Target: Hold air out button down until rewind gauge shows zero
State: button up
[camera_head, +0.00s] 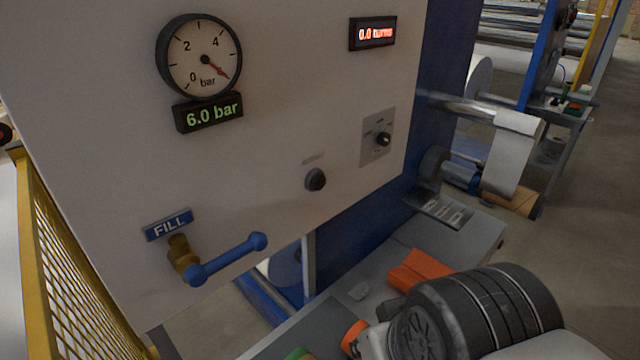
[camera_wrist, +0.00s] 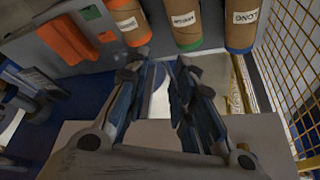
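A round black push button (camera_head: 316,179) sits on the white panel (camera_head: 270,130), with a small label above it too faint to read. It stands out from the panel and nothing touches it. A round dial gauge marked in bar (camera_head: 199,56) has its red needle at the lower right, far from 0. The green display (camera_head: 208,113) under it reads 6.0 bar. No rewind name is legible on it. My gripper shows only in the wrist view (camera_wrist: 162,65), fingers apart with nothing between them, away from the panel. It is not visible in the head view.
A blue-handled valve (camera_head: 225,260) under a FILL sign sticks out at lower left. A selector knob (camera_head: 383,139) and a red turns display (camera_head: 373,34) are to the right. A yellow mesh fence (camera_head: 75,270) stands left. Labelled cardboard cores (camera_wrist: 187,25) lie beyond my fingers.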

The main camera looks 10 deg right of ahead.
grip_shut()
dwell(1.3)
